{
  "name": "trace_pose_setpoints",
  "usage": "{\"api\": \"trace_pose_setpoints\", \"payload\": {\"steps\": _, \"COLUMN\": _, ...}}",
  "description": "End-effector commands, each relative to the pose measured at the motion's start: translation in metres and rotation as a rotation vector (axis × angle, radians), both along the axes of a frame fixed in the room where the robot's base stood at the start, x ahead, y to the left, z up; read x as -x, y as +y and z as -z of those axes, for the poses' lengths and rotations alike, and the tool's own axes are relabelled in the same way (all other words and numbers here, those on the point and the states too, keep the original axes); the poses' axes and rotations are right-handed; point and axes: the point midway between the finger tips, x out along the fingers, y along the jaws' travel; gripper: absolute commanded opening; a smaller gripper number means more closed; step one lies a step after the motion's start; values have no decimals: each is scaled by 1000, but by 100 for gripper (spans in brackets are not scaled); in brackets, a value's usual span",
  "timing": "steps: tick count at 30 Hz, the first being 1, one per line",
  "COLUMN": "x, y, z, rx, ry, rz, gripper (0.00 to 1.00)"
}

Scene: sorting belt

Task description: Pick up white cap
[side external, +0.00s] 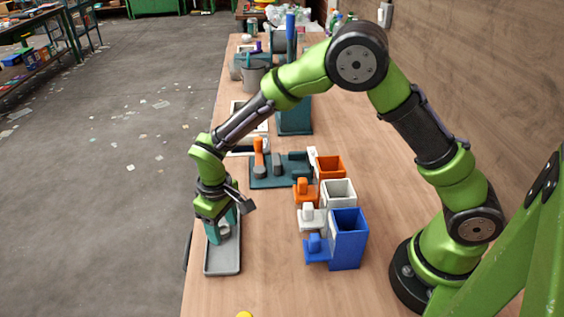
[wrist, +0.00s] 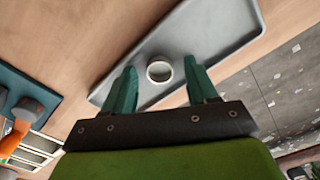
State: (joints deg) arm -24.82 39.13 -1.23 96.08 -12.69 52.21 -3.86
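The white cap (wrist: 159,69) is a small round ring-like piece with a grey inside, lying in the grey tray (wrist: 226,16). It shows in the wrist view between the two teal fingers of my gripper (wrist: 159,79), close to their tips. The fingers are spread, with gaps on both sides of the cap. In the side external view my gripper (side external: 223,226) points down over the far part of the tray (side external: 222,262), and the cap is hidden there behind the fingers.
Blue (side external: 348,240), white (side external: 338,193) and orange (side external: 330,167) bins stand right of the tray. A dark teal fixture (side external: 262,180) with grey knobs and an orange handle stands behind it. The table's left edge is close to the tray. Bare table lies between tray and bins.

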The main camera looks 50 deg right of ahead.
Motion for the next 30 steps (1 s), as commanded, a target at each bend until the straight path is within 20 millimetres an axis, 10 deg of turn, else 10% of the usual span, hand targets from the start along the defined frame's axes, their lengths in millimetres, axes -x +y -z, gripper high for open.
{"api": "trace_pose_setpoints", "payload": {"steps": 11, "x": 0, "y": 0, "z": 0, "rx": 0, "ry": 0, "rz": 0, "gripper": 1}}
{"api": "trace_pose_setpoints", "payload": {"steps": 30, "x": -1, "y": 0, "z": -15, "rx": -2, "ry": -3, "rz": 0, "gripper": 0}}
